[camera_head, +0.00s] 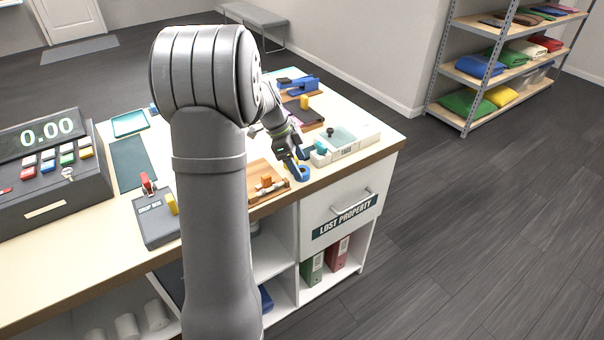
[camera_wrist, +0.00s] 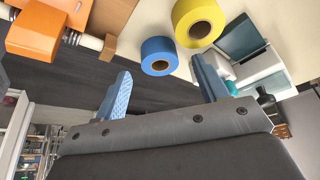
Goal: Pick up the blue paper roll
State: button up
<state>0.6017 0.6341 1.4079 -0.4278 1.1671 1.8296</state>
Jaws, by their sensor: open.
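The blue paper roll (camera_wrist: 158,56) stands on the counter near its front edge, with its round core facing the wrist camera. In the head view the blue roll (camera_head: 303,173) shows at the counter's front edge, just below my gripper. My gripper (camera_head: 301,158) is open. In the wrist view its two blue-grey fingers (camera_wrist: 160,88) are spread apart with nothing between them. The blue roll lies beyond the fingertips, between their lines and not touching them. A yellow roll (camera_wrist: 197,22) sits right beside the blue one, to its upper right.
A wooden stand with an orange block (camera_head: 266,181) is left of the blue roll. A cash register (camera_head: 50,160) and a drop box (camera_head: 156,219) stand farther left. Open floor lies past the counter's right edge.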

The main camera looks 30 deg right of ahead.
jog(key=shift+x, duration=1.3)
jog(key=c, duration=1.1)
jog(key=shift+r, duration=0.1)
